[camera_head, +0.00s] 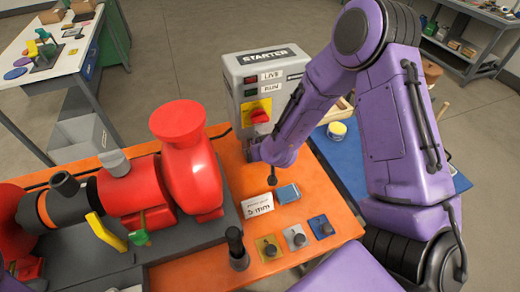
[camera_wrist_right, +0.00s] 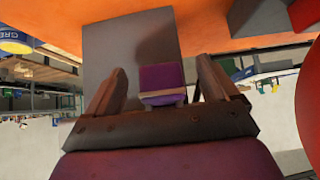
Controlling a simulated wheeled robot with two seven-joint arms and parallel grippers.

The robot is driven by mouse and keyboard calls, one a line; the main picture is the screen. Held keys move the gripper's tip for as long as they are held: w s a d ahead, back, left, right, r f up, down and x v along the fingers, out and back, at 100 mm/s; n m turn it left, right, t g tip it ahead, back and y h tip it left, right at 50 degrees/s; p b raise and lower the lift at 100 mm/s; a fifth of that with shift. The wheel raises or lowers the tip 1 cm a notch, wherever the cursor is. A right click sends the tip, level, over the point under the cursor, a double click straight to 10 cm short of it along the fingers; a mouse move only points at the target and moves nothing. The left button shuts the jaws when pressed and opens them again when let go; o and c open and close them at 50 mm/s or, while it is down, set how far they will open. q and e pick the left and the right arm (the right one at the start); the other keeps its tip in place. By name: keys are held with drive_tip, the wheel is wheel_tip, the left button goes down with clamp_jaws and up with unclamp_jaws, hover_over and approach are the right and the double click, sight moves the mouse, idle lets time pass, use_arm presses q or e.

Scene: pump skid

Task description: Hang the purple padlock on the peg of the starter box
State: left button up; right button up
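The grey starter box (camera_head: 262,75) stands at the back of the orange bench, with a red knob on a yellow plate on its front. My right gripper (camera_head: 252,150) is low at the box's front, partly hidden by my purple arm. In the right wrist view, the purple padlock (camera_wrist_right: 162,78) shows between the fingers of my right gripper (camera_wrist_right: 160,80), in front of a grey panel. The fingers are spread, with gaps on both sides of the padlock. The peg is hidden, so I cannot tell whether the padlock hangs on it. My left gripper is not in view.
A red and dark pump unit (camera_head: 150,185) fills the bench's left. In front lie a white card (camera_head: 257,205), a small blue item (camera_head: 288,193), several coloured plates with knobs (camera_head: 296,237) and a black upright handle (camera_head: 236,248). A blue mat (camera_head: 345,165) lies right.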

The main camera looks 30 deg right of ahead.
drive_tip(key=v, duration=1)
drive_tip(key=shift+s+r+b, duration=0.15)
drive_tip(key=shift+r+b, duration=0.1)
drive_tip(key=shift+b, duration=0.15)
